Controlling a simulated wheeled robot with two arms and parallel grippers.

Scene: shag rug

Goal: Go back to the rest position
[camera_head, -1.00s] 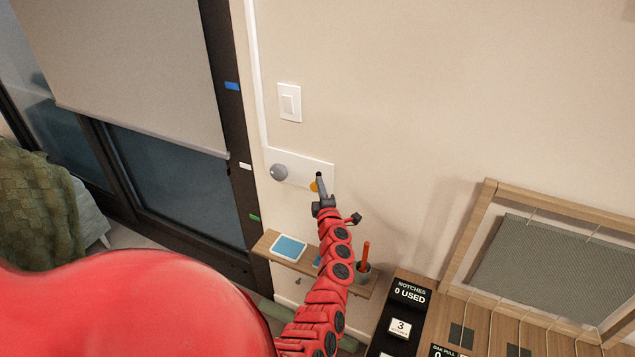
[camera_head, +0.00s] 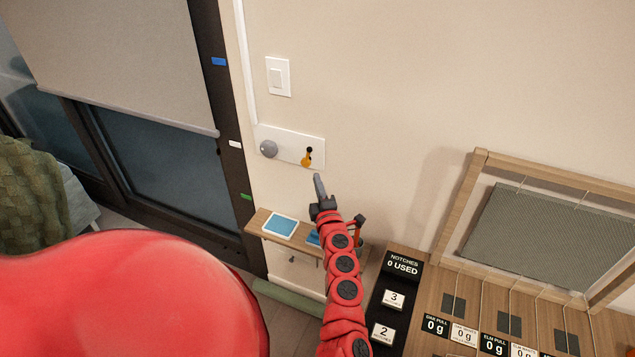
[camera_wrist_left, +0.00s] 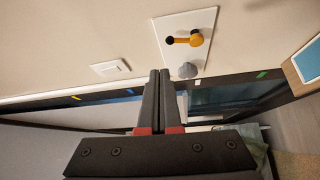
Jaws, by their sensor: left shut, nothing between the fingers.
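My left gripper (camera_head: 319,186) is shut and empty, just below and in front of a white wall plate (camera_head: 288,143). In the left wrist view its two dark fingers (camera_wrist_left: 159,78) are pressed together. The plate carries a round grey knob (camera_head: 268,149) and an orange-yellow lever (camera_head: 306,161) with a black end. The lever also shows in the left wrist view (camera_wrist_left: 187,40), apart from the fingers. My right gripper is not in either view.
A white light switch (camera_head: 278,77) is above the plate. A small wooden shelf (camera_head: 262,219) with a blue-screened tablet (camera_head: 280,226) sits below. A dark-framed glass door with a blind (camera_head: 130,60) is at left. A wooden frame (camera_head: 462,197) and labelled counters (camera_head: 403,264) stand at right.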

